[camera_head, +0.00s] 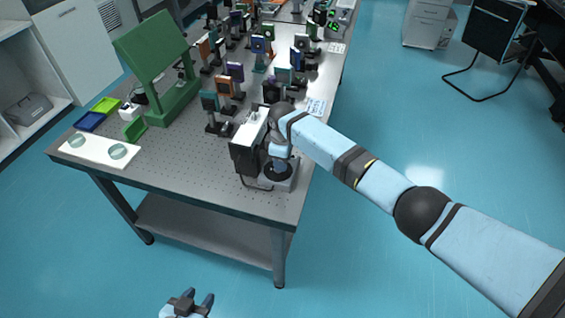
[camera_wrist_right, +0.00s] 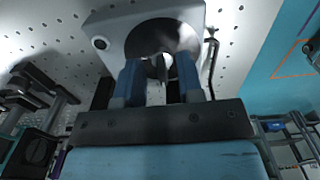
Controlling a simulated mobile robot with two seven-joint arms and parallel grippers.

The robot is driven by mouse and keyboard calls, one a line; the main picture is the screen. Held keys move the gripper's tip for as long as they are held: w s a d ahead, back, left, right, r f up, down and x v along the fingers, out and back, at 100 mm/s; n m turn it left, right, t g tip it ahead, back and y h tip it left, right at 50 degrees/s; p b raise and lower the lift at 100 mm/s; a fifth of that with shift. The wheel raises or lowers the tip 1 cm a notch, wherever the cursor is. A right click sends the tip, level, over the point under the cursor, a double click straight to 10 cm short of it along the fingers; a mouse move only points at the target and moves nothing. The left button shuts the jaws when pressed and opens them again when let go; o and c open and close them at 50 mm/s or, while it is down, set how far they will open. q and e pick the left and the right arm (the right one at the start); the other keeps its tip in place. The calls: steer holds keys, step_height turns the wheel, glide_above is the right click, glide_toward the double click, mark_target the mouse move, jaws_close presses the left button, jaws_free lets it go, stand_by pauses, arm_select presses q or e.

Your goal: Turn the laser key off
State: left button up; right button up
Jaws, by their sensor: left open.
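The laser unit is a white and black box (camera_head: 250,135) at the near right corner of the optical table. A thin dark key (camera_wrist_right: 161,66) stands in the recess. My right gripper (camera_wrist_right: 159,75) is over it, its two blue fingers apart on either side of the key, with gaps visible. In the head view my right gripper (camera_head: 279,163) points down. My left gripper (camera_head: 189,300) is open and empty, low in front of the table.
Several optic mounts (camera_head: 235,72) stand on the perforated table (camera_head: 190,172) behind the laser unit. A green stand (camera_head: 155,55), small trays (camera_head: 90,121) and a white sheet (camera_head: 84,148) are at the left.

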step_height(320, 180, up, 12)
steer(key=shift+r+b, duration=0.2)
steer(key=shift+b, duration=0.2)
